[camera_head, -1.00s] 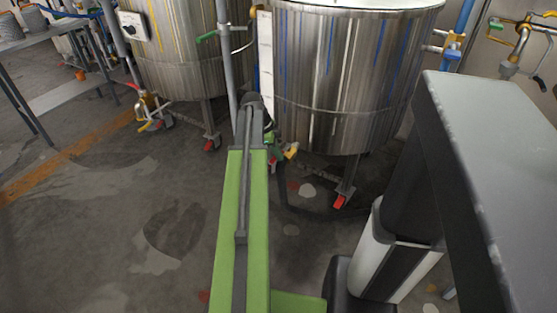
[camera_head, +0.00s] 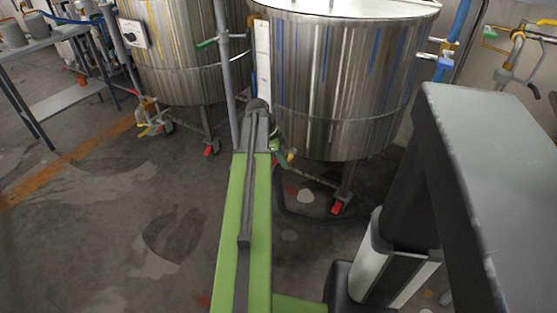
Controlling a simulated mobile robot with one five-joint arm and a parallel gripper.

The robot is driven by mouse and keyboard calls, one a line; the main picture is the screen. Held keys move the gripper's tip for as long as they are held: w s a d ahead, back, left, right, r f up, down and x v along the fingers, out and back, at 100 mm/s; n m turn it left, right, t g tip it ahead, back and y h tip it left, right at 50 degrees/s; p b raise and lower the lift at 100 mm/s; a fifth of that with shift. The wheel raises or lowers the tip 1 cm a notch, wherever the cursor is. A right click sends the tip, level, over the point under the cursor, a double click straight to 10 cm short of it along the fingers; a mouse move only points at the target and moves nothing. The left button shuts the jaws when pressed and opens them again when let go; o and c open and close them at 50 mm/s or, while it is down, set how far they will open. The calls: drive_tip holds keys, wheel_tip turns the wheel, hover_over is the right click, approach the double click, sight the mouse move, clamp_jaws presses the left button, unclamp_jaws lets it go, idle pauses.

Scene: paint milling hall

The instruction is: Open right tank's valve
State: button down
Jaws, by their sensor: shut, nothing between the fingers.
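The right tank (camera_head: 345,95) is a big steel drum on legs, right of my arm's far end. Low at its left side, beside my arm, a small fitting with a yellow-orange part (camera_head: 290,157) and green parts shows; it looks like the tank's valve. My arm partly covers it, so I cannot tell its handle position. The left tank (camera_head: 185,65) stands behind, with its own low valve with a yellow handle (camera_head: 150,128). My green arm reaches forward to a dark rounded end in front of the right tank's left edge. My gripper is not visible beyond it.
A grey vertical pipe (camera_head: 226,70) with a green-handled tap (camera_head: 207,43) stands between the tanks. Red-braked casters (camera_head: 337,208) and a dark hose (camera_head: 300,215) lie under the right tank. A table (camera_head: 40,55) stands far left.

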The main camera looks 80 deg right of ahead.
drive_tip(key=d+p+v, duration=0.1)
drive_tip(key=p+v, duration=0.5)
drive_tip(key=v, duration=0.3)
drive_tip(key=shift+s+d+r+p, duration=0.2)
drive_tip(key=shift+d+p, duration=0.1)
drive_tip(key=shift+p, duration=0.1)
